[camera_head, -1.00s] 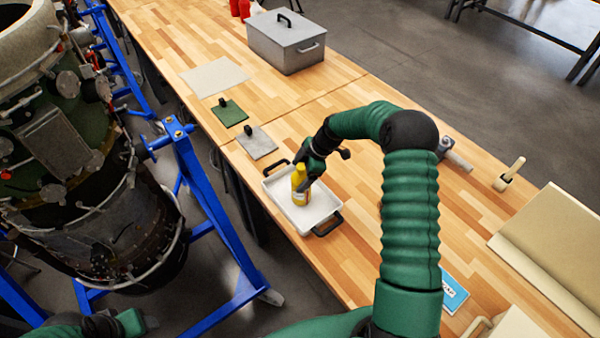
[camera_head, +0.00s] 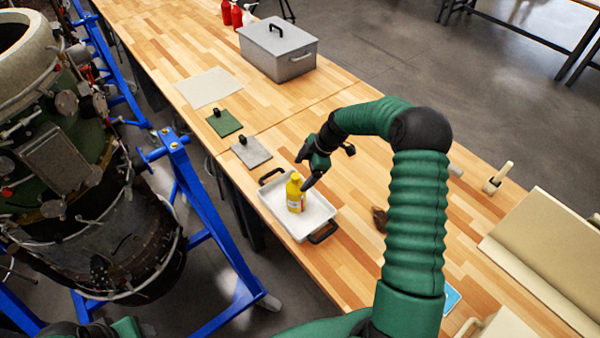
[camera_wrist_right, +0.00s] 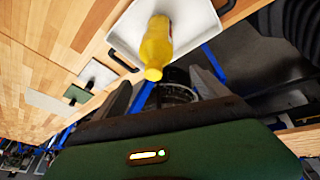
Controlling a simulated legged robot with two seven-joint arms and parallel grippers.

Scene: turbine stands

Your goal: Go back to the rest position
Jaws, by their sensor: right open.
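A yellow bottle (camera_head: 296,196) stands upright in a white tray (camera_head: 318,218) with black handles, near the table's left edge. My right gripper (camera_head: 307,181) is open, just above and beside the bottle's top in the head view. In the right wrist view the yellow bottle (camera_wrist_right: 157,45) shows beyond the spread fingers, apart from them, with the white tray (camera_wrist_right: 195,22) around it. Part of my left arm (camera_head: 125,328) shows at the bottom left of the head view; its fingers cannot be made out.
A grey pad (camera_head: 250,152), a green pad (camera_head: 224,123) and a grey lidded box (camera_head: 278,52) lie farther along the wooden table. A blue stand (camera_head: 205,215) with a turbine (camera_head: 90,190) is on the left. A beige case (camera_head: 550,250) is at right.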

